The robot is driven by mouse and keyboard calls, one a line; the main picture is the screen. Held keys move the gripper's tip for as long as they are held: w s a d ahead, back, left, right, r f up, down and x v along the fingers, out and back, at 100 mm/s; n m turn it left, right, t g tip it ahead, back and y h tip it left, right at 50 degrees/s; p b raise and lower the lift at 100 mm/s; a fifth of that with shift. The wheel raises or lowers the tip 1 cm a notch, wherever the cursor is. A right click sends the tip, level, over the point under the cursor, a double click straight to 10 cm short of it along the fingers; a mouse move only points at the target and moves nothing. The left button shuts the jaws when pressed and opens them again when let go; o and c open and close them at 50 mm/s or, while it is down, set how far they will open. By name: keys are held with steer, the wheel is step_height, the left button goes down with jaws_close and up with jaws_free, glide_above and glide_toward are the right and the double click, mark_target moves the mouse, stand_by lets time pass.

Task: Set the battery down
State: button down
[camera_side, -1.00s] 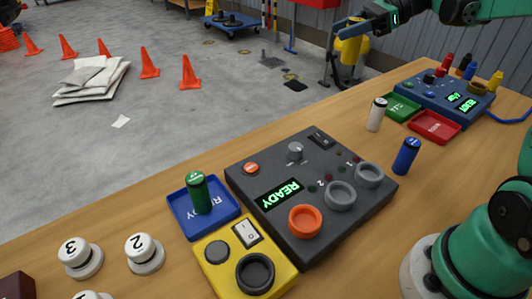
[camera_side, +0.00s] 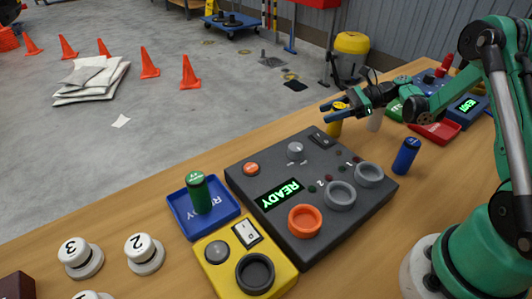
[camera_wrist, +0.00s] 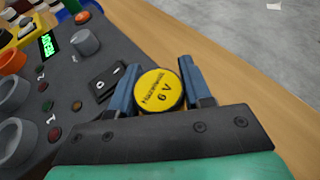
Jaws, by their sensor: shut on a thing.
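My gripper (camera_side: 338,108) is shut on a yellow battery (camera_side: 335,125) with a dark top ring.
A green battery (camera_side: 198,192) stands in a blue tray (camera_side: 178,212). A red tray (camera_side: 437,131) lies at the right. The table's far edge is close behind the gripper.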

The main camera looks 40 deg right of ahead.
steer(key=shift+f, duration=0.2)
steer(key=shift+f, duration=0.15)
steer(key=shift+c, duration=1.9)
jaws_free()
